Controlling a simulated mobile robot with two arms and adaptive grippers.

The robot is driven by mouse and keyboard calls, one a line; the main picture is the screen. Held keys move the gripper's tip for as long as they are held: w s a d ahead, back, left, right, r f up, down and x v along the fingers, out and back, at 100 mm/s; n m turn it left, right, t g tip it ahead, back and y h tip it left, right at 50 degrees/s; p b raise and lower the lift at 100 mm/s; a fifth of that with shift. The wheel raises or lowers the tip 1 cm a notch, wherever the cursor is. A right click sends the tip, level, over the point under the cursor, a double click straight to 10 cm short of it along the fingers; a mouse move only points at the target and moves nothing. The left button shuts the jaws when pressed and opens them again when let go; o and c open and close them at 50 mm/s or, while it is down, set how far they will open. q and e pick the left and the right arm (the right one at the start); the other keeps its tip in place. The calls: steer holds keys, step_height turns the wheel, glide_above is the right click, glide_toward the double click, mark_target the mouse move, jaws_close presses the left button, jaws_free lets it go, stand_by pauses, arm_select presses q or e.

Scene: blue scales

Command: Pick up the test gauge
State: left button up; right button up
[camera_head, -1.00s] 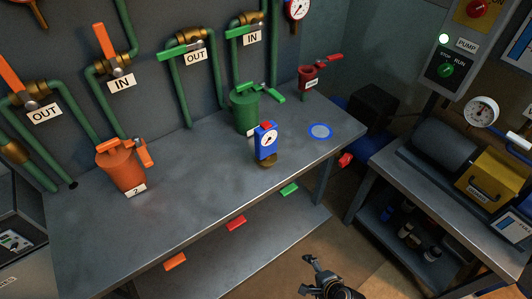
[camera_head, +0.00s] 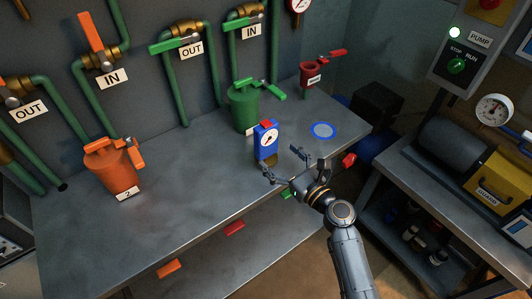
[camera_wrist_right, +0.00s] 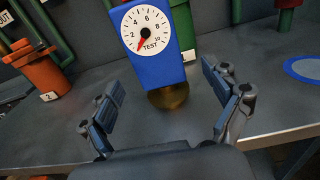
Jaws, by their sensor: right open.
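The test gauge (camera_head: 266,140) is a blue box with a white round dial, a red top and a brass foot. It stands upright on the grey workbench (camera_head: 200,180), near its front edge. In the right wrist view the gauge (camera_wrist_right: 159,32) is ahead, its dial marked TEST, its brass foot between the finger directions. My right gripper (camera_head: 283,163) is open and empty, just in front and to the right of the gauge. Its two fingers (camera_wrist_right: 165,110) show spread apart in the wrist view, with the gauge beyond them. My left gripper is not in view.
A green pot (camera_head: 243,106) stands behind the gauge, an orange pot (camera_head: 113,167) at the left. A blue-ringed disc (camera_head: 323,130) lies to the right. A red cup-shaped fitting (camera_head: 310,73) is at the back right. The bench between the pots is clear.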

mark_target(270, 150)
steer(key=x, duration=0.6)
steer(key=shift+s+a+f, duration=0.15)
steer(key=shift+f, duration=0.2)
steer(key=c, duration=1.3)
steer(key=shift+r, duration=0.1)
steer(key=shift+c, duration=1.2)
